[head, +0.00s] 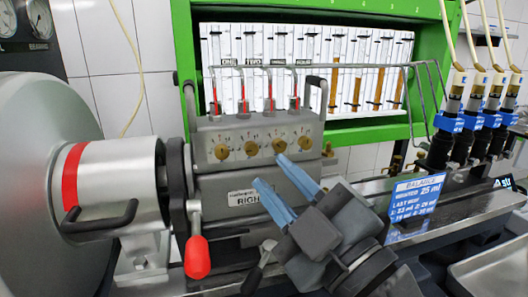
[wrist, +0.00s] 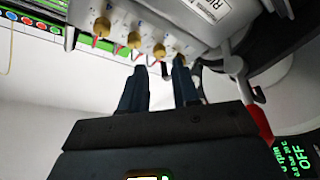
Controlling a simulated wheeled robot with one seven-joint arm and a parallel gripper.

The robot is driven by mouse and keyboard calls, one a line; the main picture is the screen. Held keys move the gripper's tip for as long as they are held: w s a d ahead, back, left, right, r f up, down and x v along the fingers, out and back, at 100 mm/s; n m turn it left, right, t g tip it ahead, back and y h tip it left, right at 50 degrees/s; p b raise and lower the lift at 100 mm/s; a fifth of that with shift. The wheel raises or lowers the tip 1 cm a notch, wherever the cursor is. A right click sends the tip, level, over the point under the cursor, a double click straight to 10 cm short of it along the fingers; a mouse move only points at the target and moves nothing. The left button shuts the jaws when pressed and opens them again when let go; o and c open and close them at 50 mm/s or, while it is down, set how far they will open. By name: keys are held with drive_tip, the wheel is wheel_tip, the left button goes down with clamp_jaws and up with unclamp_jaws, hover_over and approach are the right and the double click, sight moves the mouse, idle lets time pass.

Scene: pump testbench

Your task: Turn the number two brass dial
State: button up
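A row of brass dials sits on the front of a grey block in the head view. Labels ONE and TWO stand above the row, so the second dial from the left (head: 251,148) appears to be number two. My gripper (head: 270,170) is open and empty, its two blue fingers pointing up at the block from below right. Its upper fingertip appears just under the third dial (head: 279,145). In the wrist view the open fingers (wrist: 158,66) point at the row of brass dials (wrist: 134,40). I see no finger around a dial; contact cannot be told.
A red-tipped lever (head: 197,257) hangs left of my gripper, beside a large metal cylinder (head: 115,185). A blue balance sign (head: 417,195) stands to the right.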

sight(254, 152)
drive_tip(key=p+x, duration=0.1)
drive_tip(key=x, duration=0.4)
clamp_jaws()
